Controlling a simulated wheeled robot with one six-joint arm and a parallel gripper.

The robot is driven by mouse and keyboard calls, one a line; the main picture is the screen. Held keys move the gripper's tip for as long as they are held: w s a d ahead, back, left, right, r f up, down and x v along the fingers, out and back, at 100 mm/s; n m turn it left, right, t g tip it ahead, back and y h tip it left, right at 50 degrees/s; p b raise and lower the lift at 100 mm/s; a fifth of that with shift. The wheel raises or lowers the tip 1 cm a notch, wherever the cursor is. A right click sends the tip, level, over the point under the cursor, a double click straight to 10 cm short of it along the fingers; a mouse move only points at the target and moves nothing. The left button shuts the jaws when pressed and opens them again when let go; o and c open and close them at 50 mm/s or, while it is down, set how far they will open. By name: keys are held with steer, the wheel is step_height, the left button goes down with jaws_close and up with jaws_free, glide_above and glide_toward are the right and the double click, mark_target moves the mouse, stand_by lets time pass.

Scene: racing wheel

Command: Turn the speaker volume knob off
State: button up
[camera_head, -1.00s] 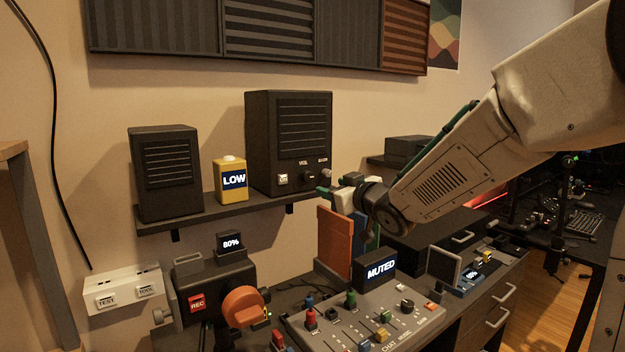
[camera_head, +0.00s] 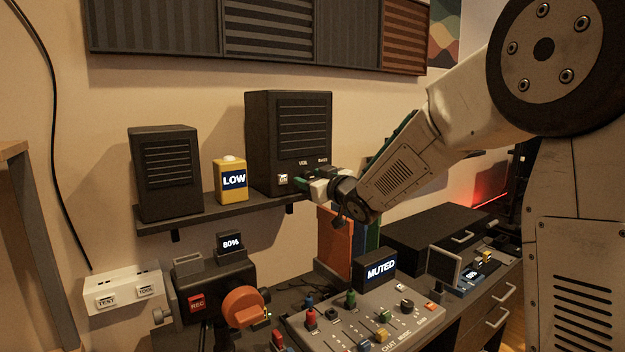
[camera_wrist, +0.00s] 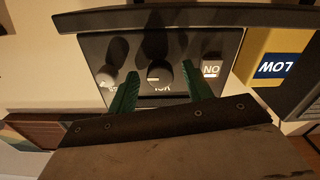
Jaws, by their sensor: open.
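The right-hand black speaker (camera_head: 262,145) stands on the wall shelf; its front panel also fills the wrist view (camera_wrist: 85,50), which is upside down. The round dark volume knob (camera_wrist: 160,77) shows in the wrist view above its VOL label, with a light pointer mark. My gripper (camera_wrist: 160,70) is open, with one green finger on each side of this knob; I cannot tell if they touch it. In the head view my gripper (camera_head: 304,179) is at the speaker's lower front and hides the knob. A lit ON switch (camera_wrist: 212,70) sits beside the right finger.
A smaller bass knob (camera_wrist: 106,77) is close to the left finger. A yellow box reading LOW (camera_head: 230,190) stands between the speaker and a second speaker (camera_head: 165,180). Below are a mixer (camera_head: 330,325) with a MUTED display (camera_head: 380,268) and upright colored panels (camera_head: 335,240).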

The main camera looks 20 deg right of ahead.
steer(key=c, duration=1)
steer(key=shift+o, duration=0.2)
steer(key=shift+n, duration=0.4)
steer(key=n, duration=0.8)
steer(key=shift+n, duration=0.3)
steer(key=n, duration=0.8)
steer(key=shift+n, duration=0.4)
steer(key=shift+f, duration=0.1)
